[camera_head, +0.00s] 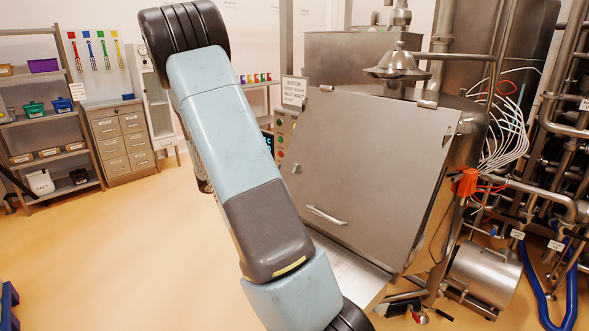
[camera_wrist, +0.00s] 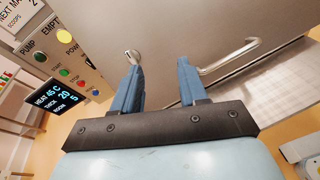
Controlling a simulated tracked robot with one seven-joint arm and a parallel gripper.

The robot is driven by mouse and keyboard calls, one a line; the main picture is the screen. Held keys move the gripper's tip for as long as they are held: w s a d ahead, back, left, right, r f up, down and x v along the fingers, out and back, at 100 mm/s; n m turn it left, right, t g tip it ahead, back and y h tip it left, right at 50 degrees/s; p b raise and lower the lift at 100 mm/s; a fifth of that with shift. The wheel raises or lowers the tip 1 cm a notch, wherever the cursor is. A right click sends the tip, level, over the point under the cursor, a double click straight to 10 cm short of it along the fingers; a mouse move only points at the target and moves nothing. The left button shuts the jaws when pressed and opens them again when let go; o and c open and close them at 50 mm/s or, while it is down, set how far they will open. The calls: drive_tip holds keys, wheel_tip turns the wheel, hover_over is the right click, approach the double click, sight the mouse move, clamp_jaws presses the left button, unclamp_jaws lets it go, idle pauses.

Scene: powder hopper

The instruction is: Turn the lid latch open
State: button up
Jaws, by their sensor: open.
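The grey metal hopper lid (camera_head: 375,150) is a large tilted flat panel that looks shut. A small metal latch knob (camera_head: 297,169) sits near its left edge; it also shows in the wrist view (camera_wrist: 133,55). A bar handle (camera_head: 327,215) is fixed lower on the lid and shows in the wrist view (camera_wrist: 230,57). My gripper (camera_wrist: 160,66) is open and empty, with two blue fingers pointing at the lid. The latch lies just beyond the left fingertip, not between the fingers; contact cannot be told. In the head view I cannot make out my gripper.
A control panel (camera_wrist: 65,55) with coloured buttons and a small display (camera_wrist: 58,102) stands close on the left in the wrist view. Pipes and white cables (camera_head: 505,125) crowd the hopper's right side. Shelves (camera_head: 45,130) and drawers (camera_head: 122,140) stand far left.

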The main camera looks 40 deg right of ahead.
sight(293, 171)
drive_tip(key=w+d+f+n+t+h, duration=0.2)
drive_tip(key=w+f+n+t+h, duration=0.1)
drive_tip(key=w+f+n, duration=0.25)
drive_tip(key=d, duration=0.4)
drive_tip(key=w+d, duration=0.1)
drive_tip(key=d, duration=0.9)
drive_tip(key=shift+w, duration=0.3)
drive_tip(key=shift+c, duration=0.3)
